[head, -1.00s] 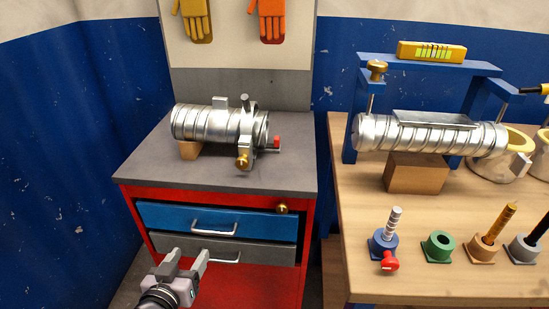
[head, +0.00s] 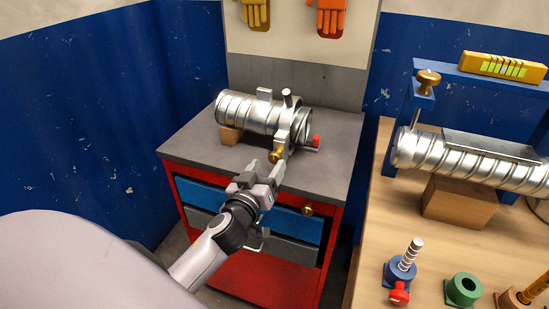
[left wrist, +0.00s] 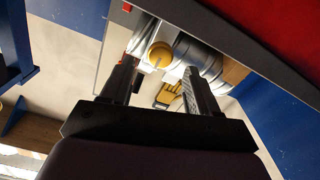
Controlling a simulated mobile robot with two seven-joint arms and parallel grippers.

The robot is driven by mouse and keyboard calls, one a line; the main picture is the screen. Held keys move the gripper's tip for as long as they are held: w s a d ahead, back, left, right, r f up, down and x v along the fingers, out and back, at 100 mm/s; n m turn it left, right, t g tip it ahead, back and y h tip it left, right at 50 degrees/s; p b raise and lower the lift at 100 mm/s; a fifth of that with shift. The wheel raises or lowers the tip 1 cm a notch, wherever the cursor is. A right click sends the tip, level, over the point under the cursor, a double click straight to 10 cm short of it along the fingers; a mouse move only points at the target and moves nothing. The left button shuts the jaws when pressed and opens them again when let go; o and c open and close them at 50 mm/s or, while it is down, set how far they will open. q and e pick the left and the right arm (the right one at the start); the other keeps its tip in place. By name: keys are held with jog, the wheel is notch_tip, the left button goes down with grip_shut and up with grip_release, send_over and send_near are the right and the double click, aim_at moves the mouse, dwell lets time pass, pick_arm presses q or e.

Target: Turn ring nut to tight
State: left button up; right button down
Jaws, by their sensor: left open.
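A spiral metal duct (head: 250,113) lies on the grey top of a red cabinet. A clamp ring (head: 286,135) sits around its right end. A round brass nut (head: 275,155) sticks out at the front of this clamp. It also shows in the left wrist view (left wrist: 160,53), between the fingers as seen from there. My left gripper (head: 267,168) is open and just in front of and below the brass nut, pointing at it. I cannot tell whether the fingers touch it. My right gripper is in neither view.
The cabinet (head: 190,147) has blue and grey drawers with handles and a brass knob (head: 307,209). A wooden bench (head: 424,262) on the right bears a second duct (head: 465,160) on a wood block and a blue frame. A small red handle (head: 316,141) is right of the clamp.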

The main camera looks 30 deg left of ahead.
aim_at(273, 158)
pick_arm(q)
jog(key=shift+x, duration=1.95)
jog(key=c, duration=1)
